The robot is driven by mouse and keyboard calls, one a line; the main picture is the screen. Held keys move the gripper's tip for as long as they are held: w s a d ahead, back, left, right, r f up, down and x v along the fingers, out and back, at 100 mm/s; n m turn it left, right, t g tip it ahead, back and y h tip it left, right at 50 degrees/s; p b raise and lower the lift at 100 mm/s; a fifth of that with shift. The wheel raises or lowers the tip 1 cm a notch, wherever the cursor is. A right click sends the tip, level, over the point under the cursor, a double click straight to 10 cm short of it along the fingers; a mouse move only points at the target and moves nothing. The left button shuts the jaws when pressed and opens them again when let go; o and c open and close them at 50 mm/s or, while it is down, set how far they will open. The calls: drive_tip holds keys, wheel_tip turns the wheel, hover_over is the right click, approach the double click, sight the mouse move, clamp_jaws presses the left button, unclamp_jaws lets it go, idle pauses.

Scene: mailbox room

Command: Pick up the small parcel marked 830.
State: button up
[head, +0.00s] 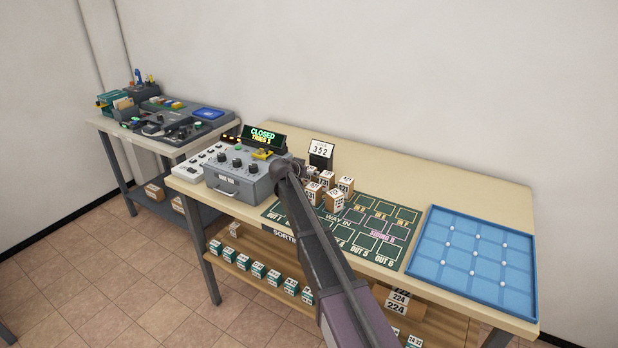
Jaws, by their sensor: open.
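Several small brown parcels with white number labels (335,200) stand in a cluster on the table, at the back edge of the dark green sorting mat (372,246). Their numbers are too small to read surely, so I cannot tell which is marked 830. My arm reaches up from the bottom of the view, and my gripper (303,171) is at its far end, just left of and behind the cluster. It is small and partly hidden by my own arm. It is open, and I see no parcel held in it.
A grey control box (240,177) with a display reading CLOSED (262,134) stands left of the parcels. A 352 sign (321,151) stands behind them. A blue tray (474,262) lies at right. More parcels sit on the lower shelf (262,271). The table's back strip is clear.

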drive_tip(key=c, duration=1.2)
drive_tip(key=shift+r, duration=0.25)
drive_tip(key=shift+c, duration=0.2)
wheel_tip(320, 180, up, 10)
drive_tip(key=p, duration=1)
drive_tip(key=shift+f, duration=0.25)
